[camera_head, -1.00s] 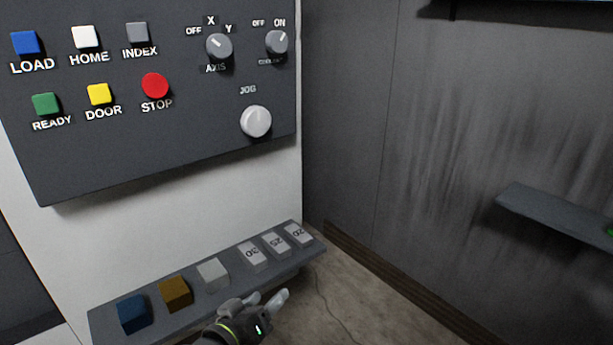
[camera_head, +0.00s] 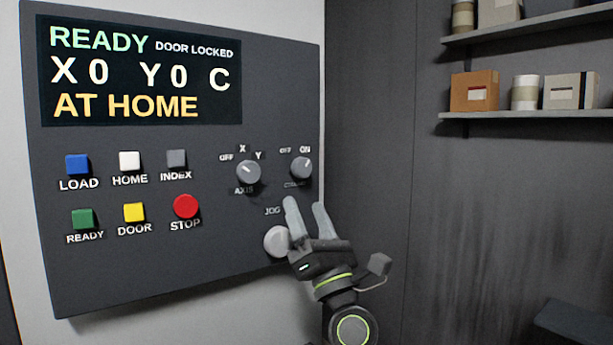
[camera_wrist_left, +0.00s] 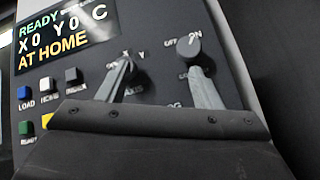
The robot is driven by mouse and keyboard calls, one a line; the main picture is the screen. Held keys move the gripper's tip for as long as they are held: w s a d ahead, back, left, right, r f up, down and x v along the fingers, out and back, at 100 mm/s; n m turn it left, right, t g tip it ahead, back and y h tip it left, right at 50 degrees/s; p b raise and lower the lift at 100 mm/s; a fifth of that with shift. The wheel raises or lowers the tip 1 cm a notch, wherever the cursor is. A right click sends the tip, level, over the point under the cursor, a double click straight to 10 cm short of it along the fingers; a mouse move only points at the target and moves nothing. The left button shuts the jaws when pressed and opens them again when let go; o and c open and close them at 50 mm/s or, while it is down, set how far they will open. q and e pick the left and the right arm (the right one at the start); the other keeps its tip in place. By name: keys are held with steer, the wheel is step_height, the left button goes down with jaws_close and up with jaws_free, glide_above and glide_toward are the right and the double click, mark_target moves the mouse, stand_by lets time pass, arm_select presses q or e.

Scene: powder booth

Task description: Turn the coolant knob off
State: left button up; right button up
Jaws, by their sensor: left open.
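The coolant knob (camera_head: 301,168) is a small grey round knob at the upper right of the dark control panel (camera_head: 130,275), with OFF and ON printed above it. Its pointer line leans toward ON. My left gripper (camera_head: 306,204) is open and empty just below the knob, its two fingers pointing up. In the left wrist view the knob (camera_wrist_left: 188,46) stands beyond the tip of the right finger, and the fingers (camera_wrist_left: 160,78) are spread apart. I cannot tell whether a fingertip touches it. The knob's lower label is hard to read. My right gripper is out of view.
The axis knob (camera_head: 248,173) is left of the coolant knob. The jog knob (camera_head: 277,241) is partly behind my left gripper. The red STOP button (camera_head: 186,206) and other buttons are further left. The display (camera_head: 140,72) reads AT HOME. Shelves (camera_head: 520,116) hang on the right wall.

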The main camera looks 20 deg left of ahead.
arm_select(q)
steer(key=s+d+r+n+g+h, duration=0.2)
steer(key=d+r+n+g+h, duration=0.5)
steer(key=d+n, duration=0.4)
steer(key=g+y+p, duration=0.1)
steer(key=p, duration=0.6)
glide_toward(305, 169)
steer(key=x, duration=0.8)
steer(key=shift+w+a, duration=0.1)
steer(key=shift+a, duration=0.15)
steer(key=shift+w+a+f, duration=0.1)
steer(key=shift+w+a, duration=0.25)
steer(key=shift+a, duration=0.05)
steer(key=c, duration=1)
